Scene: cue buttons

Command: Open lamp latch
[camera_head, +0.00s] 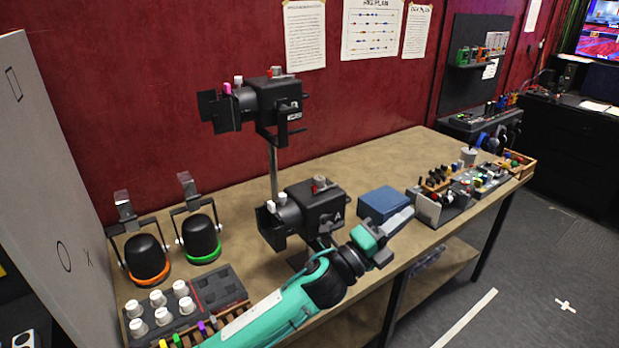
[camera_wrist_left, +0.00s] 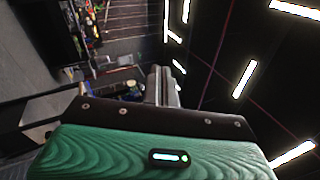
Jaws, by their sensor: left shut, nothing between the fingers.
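Two black stage lamps stand on one pole at the middle of the bench: an upper lamp (camera_head: 262,103) and a lower lamp (camera_head: 310,212) marked A. Each has a small red and grey fitting on top, the lower fitting (camera_head: 320,184) and the upper fitting (camera_head: 276,72); I cannot tell whether either is the latch. My left gripper (camera_head: 408,214) is right of the lower lamp, apart from its body, and points away to the right. It is shut and empty. Its closed fingers also show in the left wrist view (camera_wrist_left: 163,80). My right gripper is out of view.
A blue box (camera_head: 380,203) lies just behind my left gripper. Two black lamps with an orange ring (camera_head: 146,258) and a green ring (camera_head: 200,238) stand left. A panel with white knobs (camera_head: 215,288) is at front left. Small parts trays (camera_head: 485,178) fill the right end.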

